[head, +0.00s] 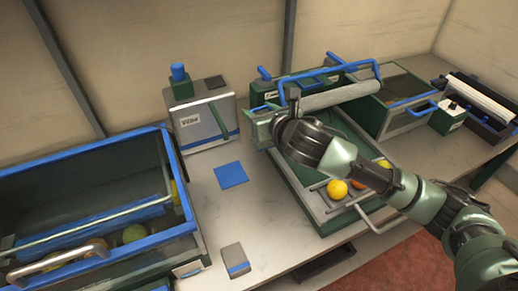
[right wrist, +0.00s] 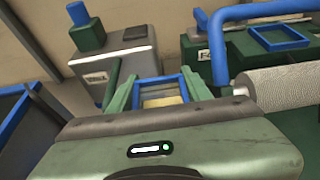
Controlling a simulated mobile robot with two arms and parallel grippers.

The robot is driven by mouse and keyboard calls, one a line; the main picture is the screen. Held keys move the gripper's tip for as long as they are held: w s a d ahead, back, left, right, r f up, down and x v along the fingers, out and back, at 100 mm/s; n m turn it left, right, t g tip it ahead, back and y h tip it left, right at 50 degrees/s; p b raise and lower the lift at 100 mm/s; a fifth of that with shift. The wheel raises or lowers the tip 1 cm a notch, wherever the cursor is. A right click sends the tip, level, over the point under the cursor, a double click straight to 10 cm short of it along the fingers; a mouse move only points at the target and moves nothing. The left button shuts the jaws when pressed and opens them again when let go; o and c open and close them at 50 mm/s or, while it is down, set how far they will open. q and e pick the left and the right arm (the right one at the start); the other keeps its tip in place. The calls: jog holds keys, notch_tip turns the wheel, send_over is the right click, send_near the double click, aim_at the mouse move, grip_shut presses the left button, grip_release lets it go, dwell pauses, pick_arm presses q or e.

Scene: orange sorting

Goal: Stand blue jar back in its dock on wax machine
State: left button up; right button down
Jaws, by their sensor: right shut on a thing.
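The grey wax machine (head: 208,120) stands at the back of the counter, left of centre. A blue jar-like piece (head: 179,72) stands upright on the green block at the machine's left side. Both also show in the right wrist view, the machine (right wrist: 118,62) and the blue piece (right wrist: 79,14). My right gripper (head: 266,128) is right of the machine, above the green tray's back left part. Its green fingers are shut on a small blue-rimmed piece (right wrist: 183,84) with a yellowish inside, partly hidden by the gripper body. My left gripper is out of view.
A blue-edged bin (head: 180,185) with fruit fills the left. A green tray (head: 300,190) with oranges is below my right arm. A blue square (head: 231,174) and a small grey box (head: 235,259) lie on the counter. A roller (head: 335,95) stands behind my gripper.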

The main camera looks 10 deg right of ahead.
notch_tip(320, 180, down, 14)
jog(key=shift+r+b, duration=0.15)
jog(key=shift+b, duration=0.2)
jog(key=c, duration=0.6)
grip_release()
jog(key=shift+c, duration=0.2)
